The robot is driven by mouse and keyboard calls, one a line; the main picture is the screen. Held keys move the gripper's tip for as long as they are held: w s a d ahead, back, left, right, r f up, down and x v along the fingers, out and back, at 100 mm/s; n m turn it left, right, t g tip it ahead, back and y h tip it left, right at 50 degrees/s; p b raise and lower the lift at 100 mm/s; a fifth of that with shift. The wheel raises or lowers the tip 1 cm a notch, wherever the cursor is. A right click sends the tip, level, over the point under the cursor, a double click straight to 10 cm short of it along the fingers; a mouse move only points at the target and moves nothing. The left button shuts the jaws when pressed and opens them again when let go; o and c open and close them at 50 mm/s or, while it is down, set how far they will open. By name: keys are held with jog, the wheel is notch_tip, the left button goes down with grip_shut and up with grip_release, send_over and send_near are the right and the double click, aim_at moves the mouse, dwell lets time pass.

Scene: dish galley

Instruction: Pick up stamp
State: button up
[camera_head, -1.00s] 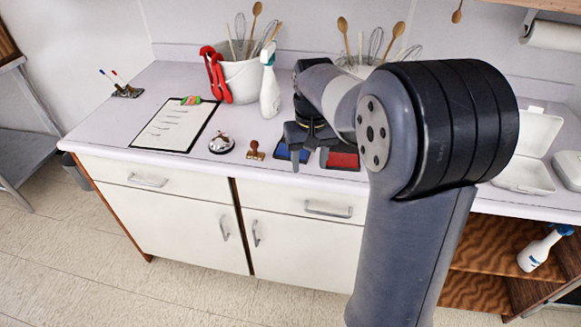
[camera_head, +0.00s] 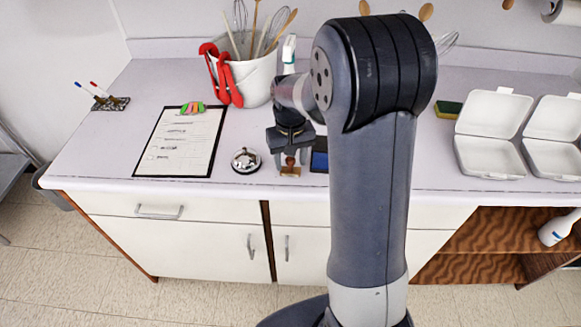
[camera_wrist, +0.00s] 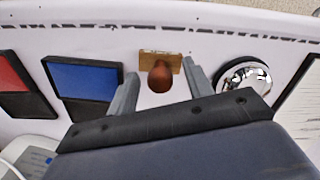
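The stamp (camera_head: 290,168) has a brown knob handle on a flat wooden base and stands upright on the counter near its front edge. It also shows in the wrist view (camera_wrist: 160,76), ahead of and between the fingers. My gripper (camera_head: 290,156) is above and just behind the stamp in the head view. In the wrist view my gripper (camera_wrist: 159,88) is open, with one finger on each side of the stamp's handle. The fingers look apart from the handle.
A silver bell (camera_head: 246,160) stands close left of the stamp. A blue ink pad (camera_head: 320,160) lies to its right, and a red pad (camera_wrist: 14,80) shows beyond it. A clipboard (camera_head: 182,142) lies further left. A bucket of utensils (camera_head: 252,80) stands behind.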

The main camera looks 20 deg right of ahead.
aim_at(291, 158)
jog(key=c, duration=1)
notch_tip(291, 158, up, 10)
jog(key=shift+r+b, duration=0.1)
jog(key=shift+b, duration=0.25)
jog(key=o, duration=0.4)
jog(key=shift+c, duration=1.3)
